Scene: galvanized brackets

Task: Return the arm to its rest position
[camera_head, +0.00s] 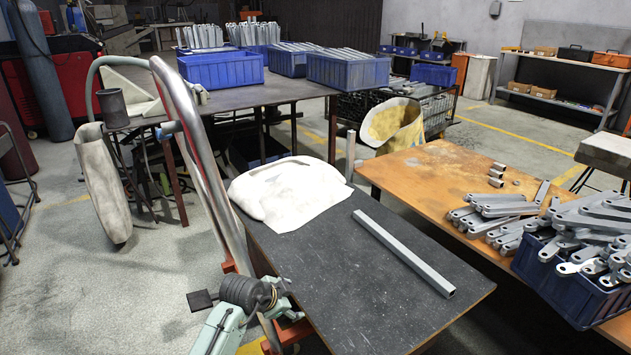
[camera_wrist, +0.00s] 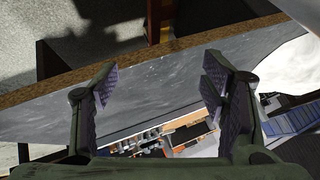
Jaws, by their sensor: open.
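My gripper (camera_wrist: 160,84) shows in the wrist view with its two padded fingers wide apart. Nothing is between the fingers. The dark tabletop (camera_wrist: 165,90) and its brown edge lie beyond them. In the head view, I cannot make out the gripper's fingers. The dark-topped table (camera_head: 330,290) stands there in the middle foreground, with a grey square bar (camera_head: 403,252) lying across its right part and a crumpled white cloth (camera_head: 290,190) at its far left end. A white cloth (camera_wrist: 285,68) also shows at the right of the wrist view.
A bent metal pipe (camera_head: 205,160) rises along the dark table's left side. An orange-brown table (camera_head: 430,168) at right bears loose grey brackets (camera_head: 495,212) and a full blue bin (camera_head: 555,290). Blue bins (camera_head: 222,72) stand on the back table. Open floor (camera_head: 140,290) lies at left.

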